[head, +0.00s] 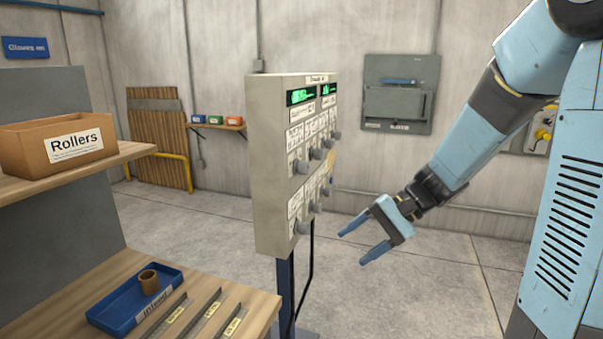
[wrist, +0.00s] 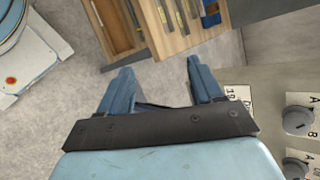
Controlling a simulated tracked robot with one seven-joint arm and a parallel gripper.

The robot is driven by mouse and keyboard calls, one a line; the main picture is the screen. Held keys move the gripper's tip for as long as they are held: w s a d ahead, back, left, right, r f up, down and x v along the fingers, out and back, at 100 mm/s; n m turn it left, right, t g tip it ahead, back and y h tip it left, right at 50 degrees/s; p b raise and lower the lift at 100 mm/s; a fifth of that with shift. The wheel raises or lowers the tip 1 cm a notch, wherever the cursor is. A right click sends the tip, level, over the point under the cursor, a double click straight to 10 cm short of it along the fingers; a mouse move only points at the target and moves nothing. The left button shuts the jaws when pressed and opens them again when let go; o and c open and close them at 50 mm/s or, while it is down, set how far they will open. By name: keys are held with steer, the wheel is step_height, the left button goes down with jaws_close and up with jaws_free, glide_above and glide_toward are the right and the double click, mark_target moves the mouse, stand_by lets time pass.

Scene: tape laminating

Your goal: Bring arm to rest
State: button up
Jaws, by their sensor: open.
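My gripper (head: 357,240) hangs in the air to the right of the control panel (head: 272,160), its two blue fingers apart and nothing between them. My light blue arm comes down to it from the upper right. In the wrist view the open fingers of my gripper (wrist: 163,80) point toward the floor and the workbench. The panel has two green displays and several grey knobs, and stands on a dark post. Part of the panel (wrist: 288,105) with its knobs also shows at the right of the wrist view. The gripper looks apart from the panel.
A wooden workbench (head: 255,296) at the lower left holds a blue tray (head: 113,318) with a brown roll and several metal strips. A box labelled Rollers (head: 45,148) sits on a shelf above. A grey wall cabinet (head: 400,95) is behind. Open floor (head: 440,270) lies below the gripper.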

steer(key=s+d+r+n+t+h, duration=0.4)
steer(key=s+d+r+t+h, duration=0.2)
steer(key=s+d+r+h, duration=0.4)
steer(key=s+d, duration=0.1)
steer(key=s, duration=0.2)
steer(key=shift+r+t, duration=0.15)
steer(key=shift+t, duration=0.25)
stand_by(0.6)
